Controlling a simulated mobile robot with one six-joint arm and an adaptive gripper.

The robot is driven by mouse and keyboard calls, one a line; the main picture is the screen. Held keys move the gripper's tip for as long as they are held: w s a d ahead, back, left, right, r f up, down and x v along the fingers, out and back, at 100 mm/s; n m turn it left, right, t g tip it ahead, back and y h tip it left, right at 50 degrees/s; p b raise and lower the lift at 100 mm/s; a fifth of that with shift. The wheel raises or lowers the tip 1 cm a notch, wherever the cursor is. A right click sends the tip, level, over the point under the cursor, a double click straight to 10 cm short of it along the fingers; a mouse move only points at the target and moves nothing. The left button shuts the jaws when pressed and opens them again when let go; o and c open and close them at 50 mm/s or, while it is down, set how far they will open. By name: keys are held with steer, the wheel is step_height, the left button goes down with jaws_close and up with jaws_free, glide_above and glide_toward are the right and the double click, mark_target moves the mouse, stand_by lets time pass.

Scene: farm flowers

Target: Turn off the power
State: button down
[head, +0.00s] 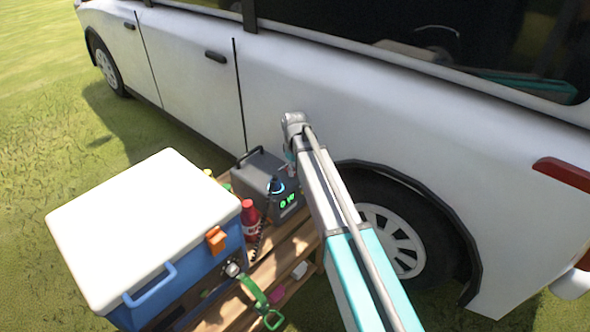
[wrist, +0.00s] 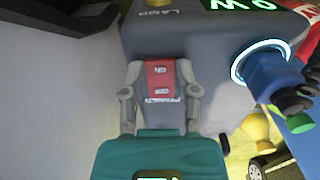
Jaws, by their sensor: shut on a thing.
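The grey power station (head: 258,172) with a dark handle and green lit display stands on a wooden bench beside the white car. In the wrist view its grey body (wrist: 205,45) fills the middle, with the words LAMP and POWER on it. A red rocker switch (wrist: 161,80) marked ON and OFF sits above the word POWER. My gripper (wrist: 160,76) has one grey finger on each side of the switch and is shut on it. Which end of the rocker is pressed I cannot tell.
A blue plug with a glowing ring (wrist: 262,68) sits in the station. A blue cooler with a white lid (head: 145,225), a red bottle (head: 250,220) and a green strap (head: 255,293) are on the wooden bench (head: 285,250). The white car (head: 200,75) stands close behind.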

steer(key=shift+w, duration=0.1)
steer(key=shift+w+a+g+h, duration=0.15)
steer(key=shift+a+g+h, duration=0.05)
steer(key=shift+g+h, duration=0.45)
steer(key=shift+r+g+h, duration=0.15)
steer(key=shift+g+h, duration=0.1)
steer(key=shift+h, duration=0.3)
steer(key=shift+c, duration=1.8)
jaws_free()
